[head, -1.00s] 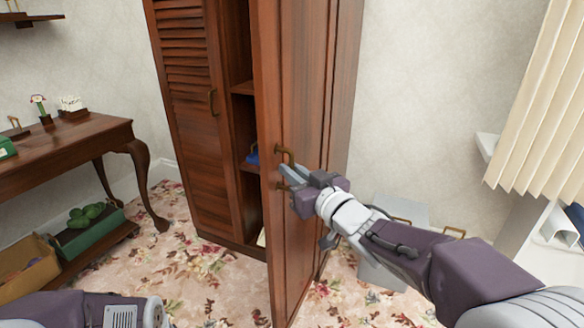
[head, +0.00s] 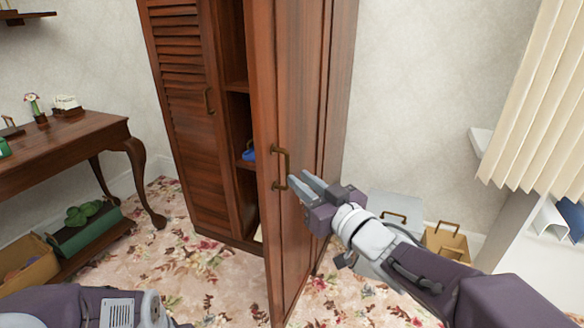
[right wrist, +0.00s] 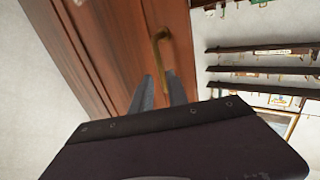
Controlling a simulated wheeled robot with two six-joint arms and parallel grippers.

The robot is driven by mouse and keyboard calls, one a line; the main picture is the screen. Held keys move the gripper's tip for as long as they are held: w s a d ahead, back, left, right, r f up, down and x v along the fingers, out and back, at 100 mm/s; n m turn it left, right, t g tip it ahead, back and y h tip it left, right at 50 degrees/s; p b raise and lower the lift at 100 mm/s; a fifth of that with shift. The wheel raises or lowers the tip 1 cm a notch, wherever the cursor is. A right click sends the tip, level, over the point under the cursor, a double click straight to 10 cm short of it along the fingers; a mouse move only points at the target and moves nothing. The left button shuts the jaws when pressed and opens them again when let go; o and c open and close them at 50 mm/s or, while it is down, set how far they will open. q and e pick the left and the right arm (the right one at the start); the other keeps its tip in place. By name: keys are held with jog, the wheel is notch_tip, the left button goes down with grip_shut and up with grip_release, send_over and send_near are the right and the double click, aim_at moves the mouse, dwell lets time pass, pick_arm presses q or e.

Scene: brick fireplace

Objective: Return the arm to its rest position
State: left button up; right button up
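My right gripper (head: 303,185) is just right of the brass handle (head: 280,168) on the open wardrobe door (head: 297,110). Its two grey fingers are slightly apart, with nothing seen between them, and the handle stands clear of them. The right wrist view shows the fingers (right wrist: 159,90) apart near the end of the handle (right wrist: 160,50). My left arm (head: 85,308) shows only in part at the bottom left of the head view; its gripper is out of the picture.
The wooden wardrobe (head: 180,120) stands open in the middle. A desk (head: 70,150) is at the left, with a green box (head: 90,232) on its lower shelf. A grey box (head: 395,207) and a tan box (head: 446,242) stand on the floor behind my right arm.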

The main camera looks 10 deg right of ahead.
jog(key=shift+s+d, duration=0.3)
jog(key=shift+s, duration=0.35)
